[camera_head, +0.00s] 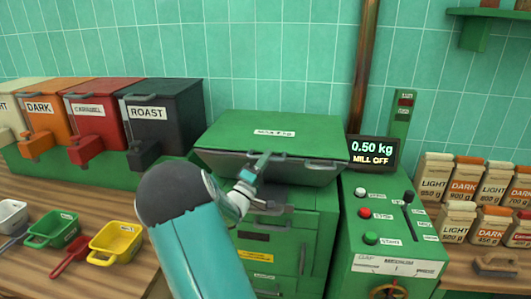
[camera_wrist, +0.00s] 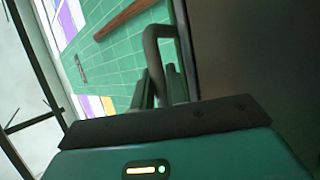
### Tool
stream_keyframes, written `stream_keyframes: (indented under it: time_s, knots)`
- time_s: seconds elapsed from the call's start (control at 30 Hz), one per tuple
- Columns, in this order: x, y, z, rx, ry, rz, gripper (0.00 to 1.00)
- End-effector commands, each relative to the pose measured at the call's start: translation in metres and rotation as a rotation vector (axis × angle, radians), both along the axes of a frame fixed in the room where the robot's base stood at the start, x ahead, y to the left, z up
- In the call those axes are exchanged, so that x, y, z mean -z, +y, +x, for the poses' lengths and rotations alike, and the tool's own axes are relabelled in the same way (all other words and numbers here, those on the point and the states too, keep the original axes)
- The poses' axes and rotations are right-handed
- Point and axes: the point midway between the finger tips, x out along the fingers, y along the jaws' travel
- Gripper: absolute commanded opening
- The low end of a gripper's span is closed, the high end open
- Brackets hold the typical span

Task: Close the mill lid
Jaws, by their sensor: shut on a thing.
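The green mill lid (camera_head: 235,128) carries a white label and tops the green mill (camera_head: 318,225). Its front edge stands out over the mill body, with a dark face below; I cannot tell how wide any gap is. A grey bar handle (camera_head: 312,163) runs along the lid's front. My gripper (camera_head: 262,163) is at this handle, left of its middle, and shut on it. In the wrist view the grey handle (camera_wrist: 151,42) loops up between the fingers of my gripper (camera_wrist: 160,88). My arm hides part of the mill's left front.
A display (camera_head: 372,152) reads "0.50 kg MILL OFF" above a control panel (camera_head: 395,225) with buttons. Labelled bins, such as the black ROAST bin (camera_head: 165,110), stand left. Scoops, including a yellow one (camera_head: 117,240), lie on the wooden counter. Bags (camera_head: 467,175) stand right.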

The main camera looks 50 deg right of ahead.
Motion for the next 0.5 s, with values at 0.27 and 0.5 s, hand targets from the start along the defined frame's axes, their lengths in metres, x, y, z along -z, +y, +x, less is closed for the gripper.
stream_keyframes:
  time_s: [0.27, 0.5]
  knots:
    - [0.0093, -0.0009, -0.0002, 0.000, 0.008, 0.016, 0.00]
    - [0.0107, -0.0005, -0.0004, 0.000, 0.010, 0.018, 0.34]
